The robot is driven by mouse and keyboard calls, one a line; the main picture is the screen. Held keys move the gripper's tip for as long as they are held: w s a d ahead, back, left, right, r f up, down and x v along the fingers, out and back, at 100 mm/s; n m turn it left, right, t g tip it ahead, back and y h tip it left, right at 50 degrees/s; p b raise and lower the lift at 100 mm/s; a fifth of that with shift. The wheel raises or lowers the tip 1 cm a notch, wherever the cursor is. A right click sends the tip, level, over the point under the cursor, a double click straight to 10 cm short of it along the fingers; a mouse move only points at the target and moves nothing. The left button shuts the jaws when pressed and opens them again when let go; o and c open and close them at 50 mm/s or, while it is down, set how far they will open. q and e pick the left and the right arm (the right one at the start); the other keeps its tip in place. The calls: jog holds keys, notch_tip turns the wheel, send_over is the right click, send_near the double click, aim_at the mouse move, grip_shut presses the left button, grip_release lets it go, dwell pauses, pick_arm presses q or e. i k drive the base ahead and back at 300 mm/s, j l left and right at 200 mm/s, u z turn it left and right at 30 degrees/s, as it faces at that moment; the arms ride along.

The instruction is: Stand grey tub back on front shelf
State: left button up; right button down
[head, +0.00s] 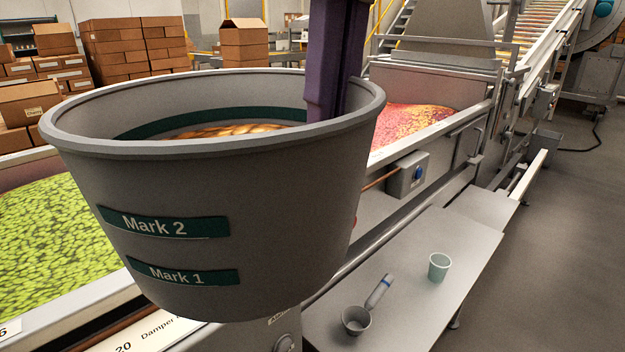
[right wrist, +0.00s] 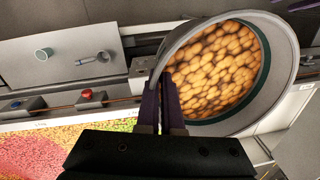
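The grey tub (head: 210,210) fills the left and middle of the head view, close to the camera. It is roughly upright, with "Mark 2" and "Mark 1" labels on its side and a layer of orange-brown pieces inside. My right gripper (head: 328,100) comes down from above at its far right rim. In the right wrist view my right gripper (right wrist: 163,88) is shut on the rim of the tub (right wrist: 284,100). The grey front shelf (head: 440,300) lies lower, right of the tub; the tub appears above and apart from it. My left gripper is not in view.
Behind run troughs of green (head: 60,240) and pink-yellow candy (head: 410,122). A control box (head: 408,175) juts out above the shelf.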

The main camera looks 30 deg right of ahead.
aim_at(427, 248)
jog(key=i+l, duration=0.1)
jog(key=l, duration=0.3)
jog(key=i+l+z, duration=0.1)
jog(key=l, duration=0.3)
jog(key=i+l, duration=0.15)
jog(key=l, duration=0.25)
jog(key=i+l, duration=0.1)
jog(key=l, duration=0.25)
jog(key=i+l+z, duration=0.1)
jog(key=l, duration=0.3)
jog(key=i+l, duration=0.15)
jog(key=l, duration=0.25)
jog(key=i+l+z, duration=0.1)
jog(key=l, duration=0.25)
jog(key=i+l, duration=0.2)
jog(key=l, duration=0.15)
